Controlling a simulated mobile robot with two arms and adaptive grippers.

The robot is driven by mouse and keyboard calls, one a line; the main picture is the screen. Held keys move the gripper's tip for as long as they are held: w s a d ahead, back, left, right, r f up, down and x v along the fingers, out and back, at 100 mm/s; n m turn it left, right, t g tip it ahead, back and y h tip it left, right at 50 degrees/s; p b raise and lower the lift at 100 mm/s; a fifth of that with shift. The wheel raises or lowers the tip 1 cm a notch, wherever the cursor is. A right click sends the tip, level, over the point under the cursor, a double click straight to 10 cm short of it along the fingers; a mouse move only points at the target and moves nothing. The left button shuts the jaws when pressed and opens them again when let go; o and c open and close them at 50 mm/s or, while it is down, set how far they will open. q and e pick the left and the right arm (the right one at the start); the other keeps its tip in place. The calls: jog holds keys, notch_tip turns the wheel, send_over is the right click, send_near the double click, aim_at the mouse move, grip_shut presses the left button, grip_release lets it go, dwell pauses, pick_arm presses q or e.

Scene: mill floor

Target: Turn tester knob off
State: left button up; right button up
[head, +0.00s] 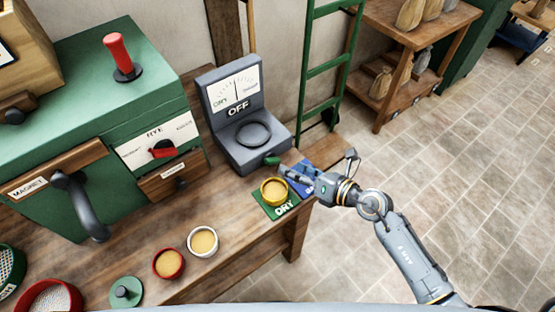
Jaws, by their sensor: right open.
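The tester (228,98) is a dark grey box on the wooden bench, with a needle dial marked DRY at its left end and an OFF label below. The needle stands near the middle. A round dark ring (253,133) sits on its sloping front. A small green knob-like part (272,160) shows at the front right of its base. My right gripper (308,170) is open beside this corner, over the bench's right end. One finger reaches close to the green part; I cannot tell whether they touch. My left gripper is out of view.
A green DRY card (283,209) with a yellow cup (273,191) and a partly hidden blue card (298,171) lie below my right gripper. White (203,242) and red (169,264) cups stand nearer. A green machine (90,110) stands left; a green ladder (325,67) stands behind.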

aim_at(275, 161)
jog(key=x, duration=0.6)
jog(key=shift+w+a, duration=0.25)
jog(key=shift+a, duration=0.05)
jog(key=c, duration=0.9)
